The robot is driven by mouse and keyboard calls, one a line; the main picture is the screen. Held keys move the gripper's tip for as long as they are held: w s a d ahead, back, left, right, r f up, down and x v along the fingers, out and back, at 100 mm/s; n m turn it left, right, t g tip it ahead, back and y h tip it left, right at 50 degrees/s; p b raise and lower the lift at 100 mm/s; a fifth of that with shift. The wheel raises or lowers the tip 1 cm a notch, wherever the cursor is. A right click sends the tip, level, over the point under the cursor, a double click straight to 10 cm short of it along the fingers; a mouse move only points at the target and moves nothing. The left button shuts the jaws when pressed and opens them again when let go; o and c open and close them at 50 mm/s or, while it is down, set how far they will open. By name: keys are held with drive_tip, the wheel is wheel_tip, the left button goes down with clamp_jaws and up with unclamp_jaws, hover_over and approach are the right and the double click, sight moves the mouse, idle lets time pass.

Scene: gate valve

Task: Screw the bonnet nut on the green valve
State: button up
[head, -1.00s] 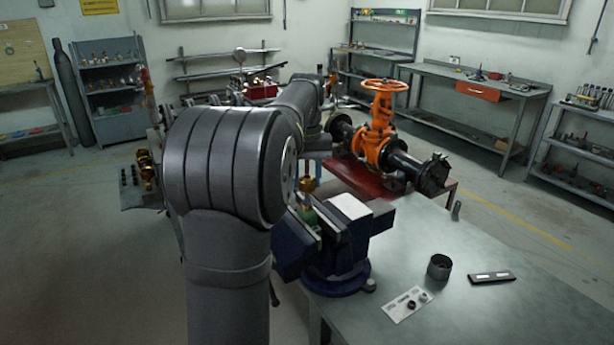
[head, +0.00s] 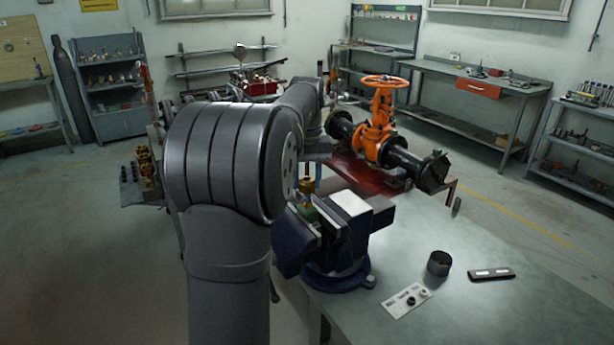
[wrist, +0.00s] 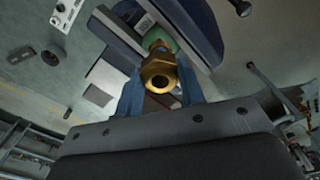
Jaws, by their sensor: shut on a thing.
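The green valve (head: 305,213) is clamped in the blue bench vise (head: 340,235); part of its green body (wrist: 160,38) also shows between the vise jaws in the wrist view. The brass bonnet nut (wrist: 158,76), with a hexagonal outline and a round end, is in line with the valve in the wrist view. In the head view a small brass part (head: 307,185) stands just above the green body. My gripper (wrist: 160,90) has its two blue fingers on either side of the nut and is shut on it. I cannot tell how far the threads are engaged.
The grey bench (head: 450,270) bears a dark cup (head: 439,263), a white card with small rings (head: 407,300) and a dark flat case (head: 491,274). An orange gate valve on black pipe (head: 380,135) stands behind the vise. The bench's right side is mostly clear.

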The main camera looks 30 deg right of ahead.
sight(307, 196)
drive_tip(key=shift+f, duration=2.1)
idle(2.8)
drive_tip(key=o, duration=1.1)
drive_tip(key=shift+r, duration=0.15)
drive_tip(key=shift+r, duration=3.4)
drive_tip(key=shift+f, duration=3.4)
